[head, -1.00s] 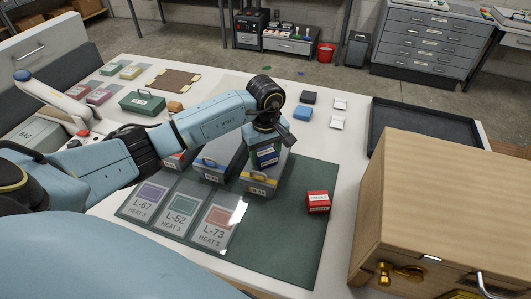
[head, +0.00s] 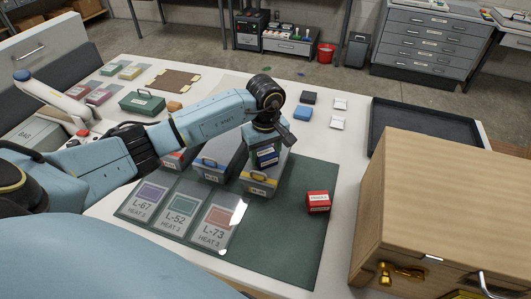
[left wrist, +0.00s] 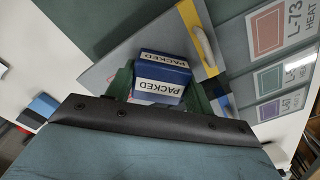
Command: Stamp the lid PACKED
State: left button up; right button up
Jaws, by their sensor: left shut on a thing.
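My left gripper (head: 266,150) is shut on a blue stamp block (left wrist: 160,77) with white PACKED labels; green fingers grip its sides. That grey box (head: 258,183) stands on the dark green mat in the head view. The block is at or just above the lid; I cannot tell whether they touch. The block's underside and any mark below it are hidden. A red stamp block (head: 318,202) stands on the mat to the right. My right gripper is not in view.
Clear cards L-67, L-52 and L-73 (head: 216,225) lie in front. A blue pad (head: 302,113), a black tray (head: 420,125) and a wooden case (head: 450,200) are to the right. The mat's right front (head: 275,245) is free.

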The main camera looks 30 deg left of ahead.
pick_arm(q)
jog(key=shift+s+f, duration=0.1)
jog(key=shift+r+p, duration=2)
jog(key=shift+r, duration=1.55)
